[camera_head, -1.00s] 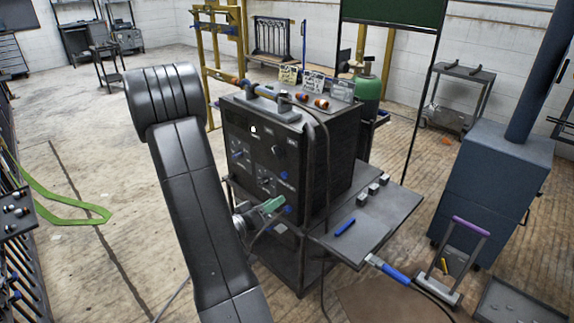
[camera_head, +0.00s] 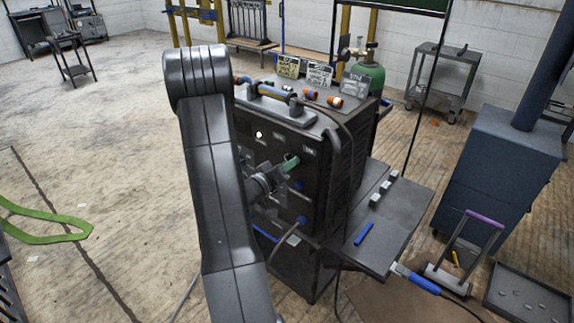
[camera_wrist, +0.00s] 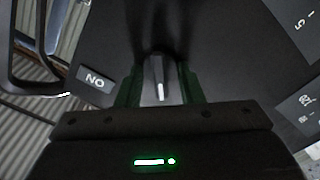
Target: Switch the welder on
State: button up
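The welder (camera_head: 320,195) is a dark box on a cart, its front panel partly hidden by my arm. My gripper (camera_head: 292,161) is at the panel's upper right part. In the wrist view, my gripper (camera_wrist: 159,88) is open, with its two green-dark fingers on either side of a dark knob (camera_wrist: 158,68) that has a white pointer line. Gaps show between knob and fingers; contact is not visible. A label reading "ON" upside down (camera_wrist: 95,80) is left of the knob. Other labels at the right are cut off.
A side shelf (camera_head: 385,240) with a blue marker (camera_head: 363,235) and small grey blocks juts out right of the welder. A green gas cylinder (camera_head: 368,78) stands behind. A blue-grey cabinet (camera_head: 490,180) is at the right. Open floor lies left.

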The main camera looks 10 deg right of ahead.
grip_shut()
jog(key=shift+f+m+b, duration=0.1)
jog(key=shift+m+b, duration=0.2)
jog(key=shift+b, duration=0.15)
jog(key=shift+m+b, duration=7.3)
jog(key=shift+m, duration=0.3)
